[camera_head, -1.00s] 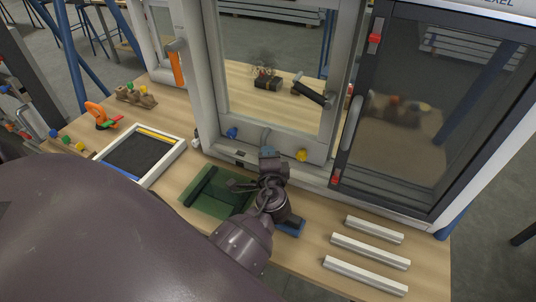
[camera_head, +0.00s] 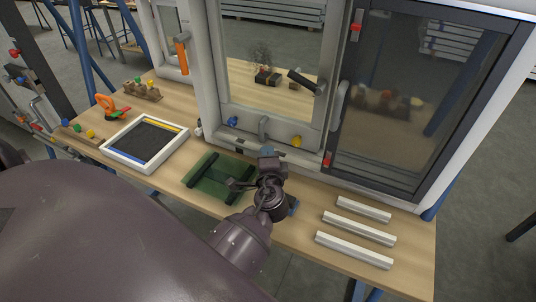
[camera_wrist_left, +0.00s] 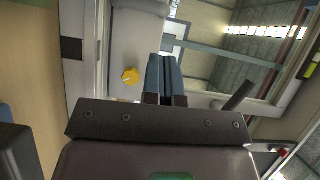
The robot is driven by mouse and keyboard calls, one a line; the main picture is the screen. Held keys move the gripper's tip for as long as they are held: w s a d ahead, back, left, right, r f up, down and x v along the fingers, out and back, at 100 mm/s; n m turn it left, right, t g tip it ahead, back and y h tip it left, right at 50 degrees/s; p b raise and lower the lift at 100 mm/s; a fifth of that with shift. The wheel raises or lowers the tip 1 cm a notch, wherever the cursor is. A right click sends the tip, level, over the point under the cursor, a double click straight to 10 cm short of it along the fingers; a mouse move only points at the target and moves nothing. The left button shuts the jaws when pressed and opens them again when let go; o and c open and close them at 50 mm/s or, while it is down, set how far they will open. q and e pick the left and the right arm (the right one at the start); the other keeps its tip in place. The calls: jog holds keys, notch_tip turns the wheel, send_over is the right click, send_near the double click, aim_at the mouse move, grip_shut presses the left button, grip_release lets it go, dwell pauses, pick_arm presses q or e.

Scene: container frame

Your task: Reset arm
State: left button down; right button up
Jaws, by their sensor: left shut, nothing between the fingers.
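My left gripper (camera_head: 266,152) is over the workbench, just in front of the lower frame of the white container frame (camera_head: 208,90). Its blue-grey fingers (camera_wrist_left: 165,79) are closed together with nothing between them. In the wrist view they point toward the white frame, with a yellow knob (camera_wrist_left: 130,76) to their left. The same yellow knob (camera_head: 297,141) shows right of the gripper in the head view. My arm hides part of the bench. My right gripper is not in view.
White bars (camera_head: 353,250) lie on the right of the bench (camera_head: 300,240). A white-framed dark tray (camera_head: 132,161), an orange clamp (camera_head: 106,103) and a wooden block (camera_head: 142,91) are on the left. A dark-framed door (camera_head: 338,125) stands at right.

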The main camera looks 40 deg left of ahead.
pick_arm(q)
jog(key=s+f+n+g+h, duration=0.1)
jog(key=s+n+g, duration=0.1)
jog(key=s, duration=0.2)
jog(key=s+f+n+g+h, duration=0.1)
jog(key=s+n, duration=0.1)
jog(key=s, duration=0.2)
jog(key=s+a+f+n+g+h, duration=0.1)
jog(key=s+f+n+g, duration=0.1)
jog(key=s+n, duration=0.1)
jog(key=shift+s+g, duration=0.3)
jog(key=shift+s, duration=0.5)
jog(key=s+d+n+g+h, duration=0.1)
jog(key=s+d+g+h, duration=0.1)
jog(key=s+d+h, duration=0.4)
jog(key=s+d+n+g+h, duration=0.1)
jog(key=s+d+g+h, duration=0.15)
jog(key=s, duration=0.55)
jog(key=w+f+t, duration=0.7)
jog(key=f+t, duration=0.1)
jog(key=f, duration=0.2)
jog(key=shift+d+f+m, duration=0.35)
jog(key=shift+m, duration=0.05)
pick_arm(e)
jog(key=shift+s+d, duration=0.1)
